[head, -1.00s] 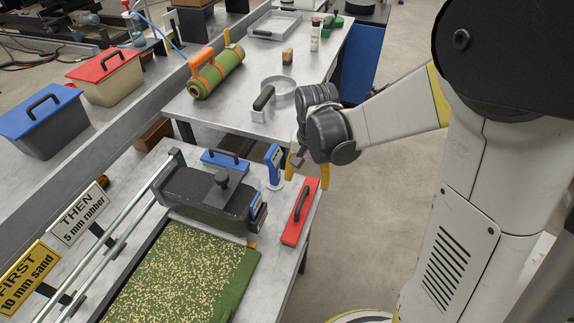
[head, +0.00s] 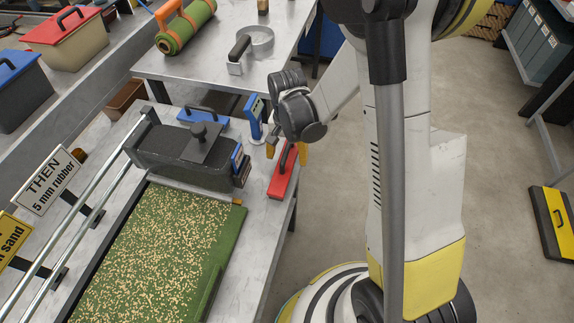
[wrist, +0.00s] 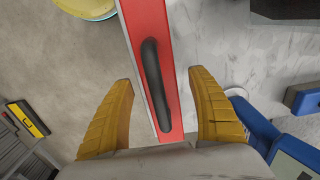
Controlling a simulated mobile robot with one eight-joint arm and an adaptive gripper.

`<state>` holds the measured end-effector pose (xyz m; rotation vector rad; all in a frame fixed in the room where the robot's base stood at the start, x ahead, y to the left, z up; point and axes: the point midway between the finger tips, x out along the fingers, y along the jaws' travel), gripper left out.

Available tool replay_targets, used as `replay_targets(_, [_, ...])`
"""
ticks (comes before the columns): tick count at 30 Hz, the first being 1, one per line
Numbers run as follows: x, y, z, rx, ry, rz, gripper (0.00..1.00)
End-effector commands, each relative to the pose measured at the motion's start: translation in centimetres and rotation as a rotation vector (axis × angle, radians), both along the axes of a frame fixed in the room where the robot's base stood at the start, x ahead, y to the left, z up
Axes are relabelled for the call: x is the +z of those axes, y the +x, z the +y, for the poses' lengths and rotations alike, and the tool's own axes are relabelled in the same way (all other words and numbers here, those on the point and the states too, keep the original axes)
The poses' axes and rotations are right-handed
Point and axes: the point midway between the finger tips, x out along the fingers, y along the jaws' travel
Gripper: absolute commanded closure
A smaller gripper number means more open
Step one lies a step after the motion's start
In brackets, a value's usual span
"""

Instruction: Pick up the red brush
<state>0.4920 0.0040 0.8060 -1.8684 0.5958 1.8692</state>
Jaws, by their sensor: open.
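The red brush (head: 284,172) is a flat red block with a black handle, lying at the right edge of the near table in the head view. My gripper (head: 288,152) is above its far end, its yellow fingers pointing down. In the wrist view the red brush (wrist: 150,28) runs from the top edge down between the two yellow fingers. My gripper (wrist: 163,112) is open there, with a finger on each side of the brush and a visible gap to each. The black handle (wrist: 155,85) shows between them. I cannot tell the remaining height.
A blue upright device (head: 255,118) stands just left of my gripper. A black spreader box (head: 185,155) and a speckled turf piece (head: 160,255) lie on the near table (head: 262,225). Open floor is to the right, with a yellow-and-black object (head: 553,225) on it.

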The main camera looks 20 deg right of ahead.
Motion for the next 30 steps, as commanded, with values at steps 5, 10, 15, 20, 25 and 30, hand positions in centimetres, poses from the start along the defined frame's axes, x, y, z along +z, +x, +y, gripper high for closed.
replay_targets(5, [-0.9, 0.0, 0.0, 0.000, 0.000, 0.000, 0.32])
replay_targets(10, [-0.8, 0.0, 0.0, 0.000, 0.000, 0.000, 0.49])
replay_targets(15, [-0.8, 0.0, 0.0, 0.000, 0.000, 0.000, 0.88])
replay_targets(20, [-0.8, 0.0, 0.0, 0.000, 0.000, 0.000, 0.93])
replay_targets(25, [-0.8, 0.0, 0.0, 0.000, 0.000, 0.000, 0.93])
replay_targets(30, [0.2, 0.0, 0.0, 0.000, 0.000, 0.000, 0.94])
